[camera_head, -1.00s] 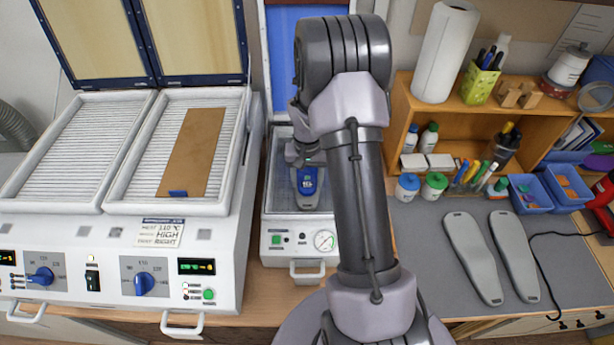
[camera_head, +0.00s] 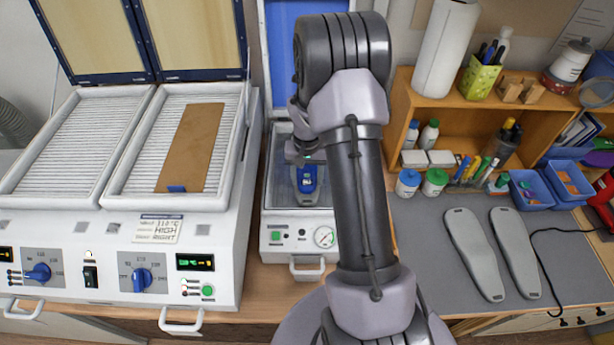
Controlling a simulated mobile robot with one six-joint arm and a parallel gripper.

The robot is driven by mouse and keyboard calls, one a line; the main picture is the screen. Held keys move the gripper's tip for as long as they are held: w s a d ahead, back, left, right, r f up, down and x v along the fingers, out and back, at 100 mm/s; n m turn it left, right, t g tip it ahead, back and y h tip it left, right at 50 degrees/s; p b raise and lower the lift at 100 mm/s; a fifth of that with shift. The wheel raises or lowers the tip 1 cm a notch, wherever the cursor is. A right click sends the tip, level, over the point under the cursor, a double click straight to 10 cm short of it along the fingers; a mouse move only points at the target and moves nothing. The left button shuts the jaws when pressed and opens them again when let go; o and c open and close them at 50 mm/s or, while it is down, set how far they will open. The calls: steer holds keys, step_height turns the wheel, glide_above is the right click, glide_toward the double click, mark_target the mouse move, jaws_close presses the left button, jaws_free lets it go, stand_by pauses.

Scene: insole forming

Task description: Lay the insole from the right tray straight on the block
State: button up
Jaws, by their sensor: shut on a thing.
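The insole (camera_head: 192,147) is a flat brown sheet with a small blue tab at its near end. It lies slightly slanted in the right tray (camera_head: 112,196) of the heater. My gripper (camera_head: 304,158) is over the far end of this block, mostly behind my arm. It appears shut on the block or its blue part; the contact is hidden. I cannot tell whether the block rests on the press bed.
The left tray (camera_head: 75,135) is empty, and both heater lids stand open. The press (camera_head: 268,217) is open. Two grey foot-shaped pieces (camera_head: 474,254) (camera_head: 515,254) lie on the grey mat at right. Bottles, pens and blue bins (camera_head: 529,190) stand behind them. My arm blocks the centre.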

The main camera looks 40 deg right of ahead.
steer(key=shift+f+b, duration=0.5)
steer(key=shift+f, duration=0.05)
stand_by(0.4)
steer(key=o, duration=1.5)
steer(key=shift+f, duration=0.1)
steer(key=shift+c, duration=0.2)
step_height(320, 180, up, 9)
steer(key=p, duration=0.6)
